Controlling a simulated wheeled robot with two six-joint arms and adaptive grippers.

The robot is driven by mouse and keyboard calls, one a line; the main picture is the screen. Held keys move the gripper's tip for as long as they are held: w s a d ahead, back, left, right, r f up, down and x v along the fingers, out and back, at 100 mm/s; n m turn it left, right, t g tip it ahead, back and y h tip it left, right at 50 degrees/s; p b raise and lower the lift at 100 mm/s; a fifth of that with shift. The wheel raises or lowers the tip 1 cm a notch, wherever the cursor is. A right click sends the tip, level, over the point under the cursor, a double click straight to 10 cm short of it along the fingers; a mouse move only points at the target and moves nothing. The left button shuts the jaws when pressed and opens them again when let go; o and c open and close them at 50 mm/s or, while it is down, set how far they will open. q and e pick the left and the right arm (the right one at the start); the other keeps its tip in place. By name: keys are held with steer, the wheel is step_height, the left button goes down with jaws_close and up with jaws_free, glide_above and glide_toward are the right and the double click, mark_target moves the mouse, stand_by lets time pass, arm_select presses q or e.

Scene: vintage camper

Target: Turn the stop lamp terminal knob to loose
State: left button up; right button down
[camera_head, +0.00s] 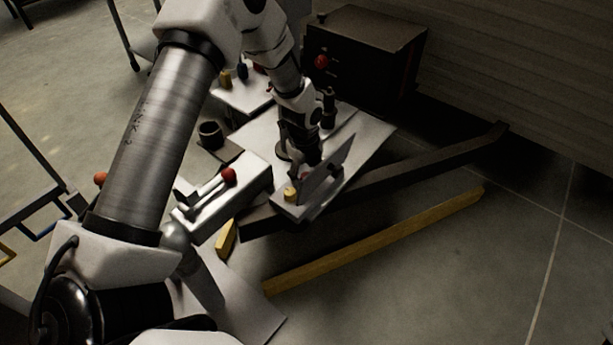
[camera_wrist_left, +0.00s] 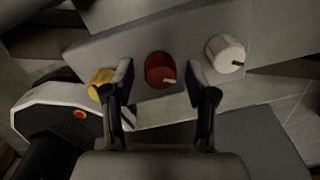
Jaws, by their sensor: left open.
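In the left wrist view a grey panel carries a row of three knobs: a yellow knob (camera_wrist_left: 102,83), a red knob (camera_wrist_left: 160,70) and a white knob (camera_wrist_left: 225,53). The red and white knobs have a pointer mark. No label is readable, so I cannot tell which is the stop lamp knob. My left gripper (camera_wrist_left: 161,88) is open, its fingers on either side of the red knob, with gaps visible. The yellow knob is partly behind the left finger. In the head view the left gripper (camera_head: 302,163) is over the panel, with the yellow knob (camera_head: 290,193) in front.
A dark box (camera_head: 365,55) with a red knob stands behind. A lever unit with a red ball (camera_head: 229,175) is left of the panel. A dark beam (camera_head: 400,170) and a yellow bar (camera_head: 375,240) lie to the right. Open floor is at the lower right.

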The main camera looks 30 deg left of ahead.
arm_select(q)
jaws_close()
steer(key=shift+r, duration=0.1)
